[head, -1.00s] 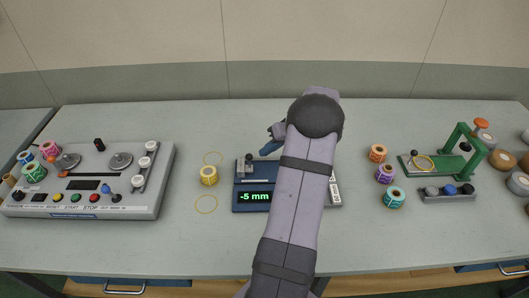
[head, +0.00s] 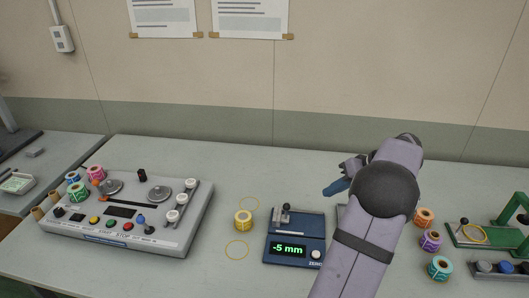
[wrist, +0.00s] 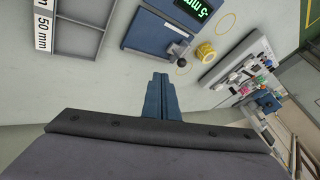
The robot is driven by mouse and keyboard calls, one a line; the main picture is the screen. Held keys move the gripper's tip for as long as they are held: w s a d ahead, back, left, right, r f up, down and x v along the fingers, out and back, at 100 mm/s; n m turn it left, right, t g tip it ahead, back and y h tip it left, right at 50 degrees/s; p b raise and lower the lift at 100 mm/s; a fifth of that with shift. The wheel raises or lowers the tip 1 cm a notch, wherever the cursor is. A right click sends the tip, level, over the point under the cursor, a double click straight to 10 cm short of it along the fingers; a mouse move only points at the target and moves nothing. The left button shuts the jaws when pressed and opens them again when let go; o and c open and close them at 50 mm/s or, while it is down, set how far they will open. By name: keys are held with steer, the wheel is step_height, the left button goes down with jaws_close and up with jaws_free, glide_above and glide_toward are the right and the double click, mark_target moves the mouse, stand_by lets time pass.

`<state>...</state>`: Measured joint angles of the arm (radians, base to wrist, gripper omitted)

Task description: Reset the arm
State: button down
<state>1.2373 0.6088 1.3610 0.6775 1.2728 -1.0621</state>
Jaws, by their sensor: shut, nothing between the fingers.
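My gripper (head: 338,187) is raised above the bench, behind and to the right of the blue gauge box. In the wrist view its blue fingers (wrist: 160,95) are together, with nothing between them. My arm crosses the right half of the head view and hides part of the bench and most of a tray beside the gauge. The blue gauge (head: 294,232) reads -5 mm, and it also shows in the wrist view (wrist: 151,32).
A yellow roll (head: 243,220) stands between two yellow rings left of the gauge. The rewinder console (head: 125,222) fills the left. Orange, purple and teal rolls (head: 431,240) stand right of my arm, beside a green press (head: 513,212). A tray labelled 50 mm (wrist: 80,38) shows in the wrist view.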

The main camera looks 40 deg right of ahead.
steer(key=w+a+f+n+g+p, duration=0.1)
steer(key=w+a+g, duration=0.1)
steer(key=a, duration=0.9)
steer(key=w+a+f+g+p, duration=0.1)
steer(key=w+a+g, duration=0.2)
steer(key=a, duration=0.9)
steer(key=s+a+f+n+g+h+p, duration=0.1)
steer(key=s+a+n, duration=0.1)
steer(key=s+a, duration=0.6)
steer(key=s+a+f+n+g+h+p, duration=0.15)
steer(key=s+a, duration=0.35)
steer(key=a, duration=0.5)
steer(key=s+a+f+m+y+b, duration=0.1)
steer(key=a+f+b, duration=0.3)
steer(key=f+b, duration=1)
steer(key=s+a+f+b, duration=0.1)
steer(key=a+f+b, duration=0.3)
steer(key=f+b, duration=1)
steer(key=s+a+f+m+y+b, duration=0.1)
steer(key=a+f+b, duration=0.3)
steer(key=f+b, duration=1)
steer(key=w+d+f+n+h+b, duration=0.2)
steer(key=w+d+f+b, duration=0.1)
steer(key=d+f+b, duration=0.9)
step_height(320, 180, down, 3)
steer(key=b, duration=0.2)
steer(key=shift+b, duration=0.35)
